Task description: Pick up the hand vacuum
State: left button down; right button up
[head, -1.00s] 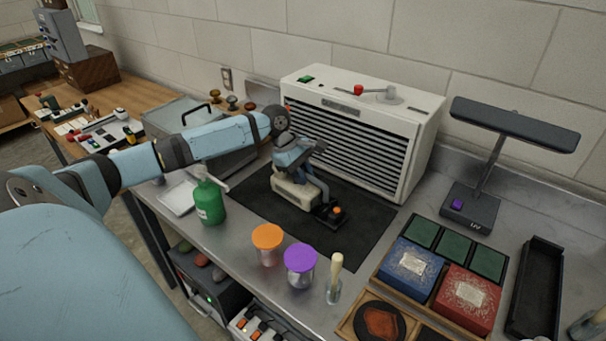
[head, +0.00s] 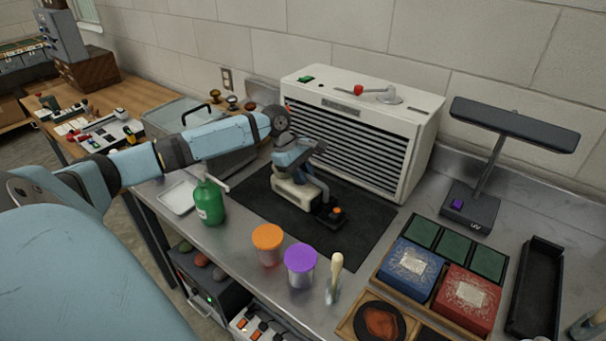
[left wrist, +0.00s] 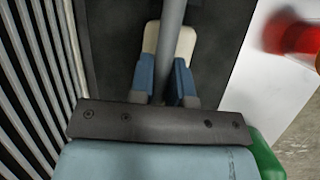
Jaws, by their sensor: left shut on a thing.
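The hand vacuum (head: 293,192) has a cream body, a grey handle and a dark front end with an orange button (head: 337,210). It appears to rest on the black mat (head: 255,205) in front of the white louvred cabinet. My left gripper (head: 302,176) reaches down on it from above and is shut on its handle. In the left wrist view, the two blue fingers (left wrist: 165,68) close on either side of the grey handle (left wrist: 172,30), with the cream body (left wrist: 183,40) below. The fingers hide part of the vacuum. My right gripper is not in view.
The louvred cabinet (head: 365,120) stands close behind the vacuum. A green bottle (head: 209,203) is left of the mat. Orange-lidded (head: 267,238) and purple-lidded (head: 300,258) jars and a brush (head: 335,278) stand in front. A UV lamp (head: 475,200) is at right.

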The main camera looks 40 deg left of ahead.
pick_arm(q)
jog(key=shift+r, duration=0.1)
notch_tip(320, 180, up, 20)
jog(key=shift+p, duration=0.35)
jog(key=c, duration=1.8)
grip_release()
grip_shut()
